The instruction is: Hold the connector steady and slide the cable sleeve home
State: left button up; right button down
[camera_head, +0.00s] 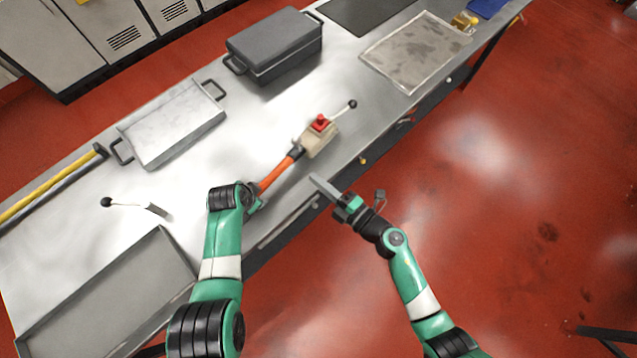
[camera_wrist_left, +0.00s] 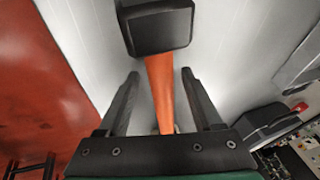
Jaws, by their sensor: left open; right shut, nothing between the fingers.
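A beige connector block (camera_head: 318,143) with a red piece (camera_head: 320,123) on top sits near the table's front edge. An orange cable (camera_head: 275,175) runs up to it and ends in a black sleeve (camera_head: 297,152). The sleeve meets or nearly meets the block; how far it is in, I cannot tell. In the left wrist view the black sleeve (camera_wrist_left: 158,28) lies beyond the fingertips. My left gripper (camera_wrist_left: 160,76) is open, with the orange cable (camera_wrist_left: 160,95) between its fingers. My right gripper (camera_head: 316,181) is shut and empty, below the block at the table edge.
A lever with a black knob (camera_head: 351,104) sticks out beyond the block. A grey lidded box (camera_head: 275,50), a metal tray (camera_head: 170,130), a large shallow tray (camera_head: 165,240) and a loose black-knobbed rod (camera_head: 125,204) rest on the table (camera_head: 235,130).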

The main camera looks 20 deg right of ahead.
pick_arm(q)
jog(key=w+p+v, duration=0.1)
jog(key=p+v, duration=1)
jog(key=p, duration=0.4)
jog(key=f+b, duration=0.1)
jog(key=b, duration=0.1)
jog(key=f+b, duration=0.2)
jog(key=a+f+b, duration=0.1)
jog(key=f+b, duration=0.1)
jog(key=b, duration=0.1)
jog(key=shift+w+a+f, duration=0.1)
jog(key=shift+w+f, duration=0.15)
jog(key=shift+w, duration=0.1)
jog(key=w+a+r+n+t+b, duration=0.1)
jog(key=w+a+r+t+b, duration=0.2)
jog(key=w+r+t+b, duration=0.65)
jog(key=w+a+r+n+b, duration=0.1)
jog(key=w+r+b, duration=0.1)
jog(key=r, duration=0.5)
jog(key=w+r+n+t+b, duration=0.1)
jog(key=w+r+b, duration=0.1)
jog(key=r, duration=0.5)
jog(key=shift+a+r+b, duration=0.2)
jog(key=shift+a+b, duration=0.2)
jog(key=shift+b, duration=0.25)
jog(key=shift+t, duration=0.25)
